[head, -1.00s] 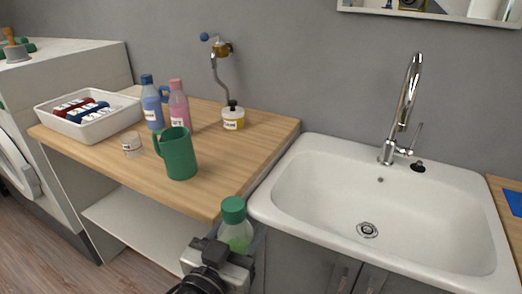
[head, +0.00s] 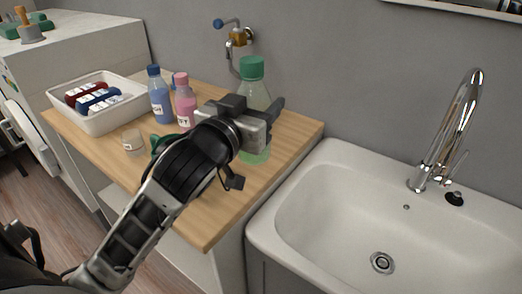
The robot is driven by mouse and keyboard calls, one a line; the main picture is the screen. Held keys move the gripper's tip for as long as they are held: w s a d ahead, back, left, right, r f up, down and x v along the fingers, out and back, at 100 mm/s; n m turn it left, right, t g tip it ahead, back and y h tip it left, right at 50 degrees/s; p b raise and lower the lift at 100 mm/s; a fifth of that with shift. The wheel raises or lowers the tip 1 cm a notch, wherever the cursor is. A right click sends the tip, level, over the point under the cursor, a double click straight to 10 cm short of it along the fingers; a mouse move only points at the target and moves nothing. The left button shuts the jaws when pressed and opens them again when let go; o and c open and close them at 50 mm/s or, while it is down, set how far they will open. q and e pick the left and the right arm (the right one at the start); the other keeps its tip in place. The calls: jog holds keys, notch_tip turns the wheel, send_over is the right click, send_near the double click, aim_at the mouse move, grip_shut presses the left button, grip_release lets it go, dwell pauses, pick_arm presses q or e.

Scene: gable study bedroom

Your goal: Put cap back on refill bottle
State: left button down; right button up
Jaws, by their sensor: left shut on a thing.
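My left gripper (head: 262,118) is shut on a clear bottle (head: 256,94) with pale green liquid low in it, gripped around its middle. A green cap (head: 251,68) sits on top of this bottle. The bottle is upright over the wooden counter; I cannot tell whether its base touches the wood. A blue bottle (head: 159,100) and a pink bottle (head: 184,104), both labelled and with caps on, stand behind my left forearm. My right gripper is not in view.
A white tray (head: 105,124) with red and blue rolls stands on the counter (head: 211,228) at left. A small labelled jar (head: 133,142) is near a green mug (head: 165,143), mostly hidden by my arm. The sink (head: 318,205) and faucet (head: 464,125) are at right.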

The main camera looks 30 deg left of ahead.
pick_arm(q)
jog(key=shift+s+r, duration=0.15)
jog(key=shift+s, duration=0.15)
jog(key=w+a+f, duration=0.7)
jog(key=w+f, duration=0.2)
jog(key=w, duration=0.2)
jog(key=shift+w+a+f, duration=0.2)
jog(key=shift+a, duration=0.05)
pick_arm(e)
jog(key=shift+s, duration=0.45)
pick_arm(q)
jog(key=f, duration=0.3)
jog(key=shift+w+a+f+p, duration=0.15)
jog(key=shift+w+f+p, duration=0.05)
jog(key=shift+f+p, duration=0.15)
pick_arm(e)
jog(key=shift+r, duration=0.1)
pick_arm(q)
jog(key=shift+f, duration=0.1)
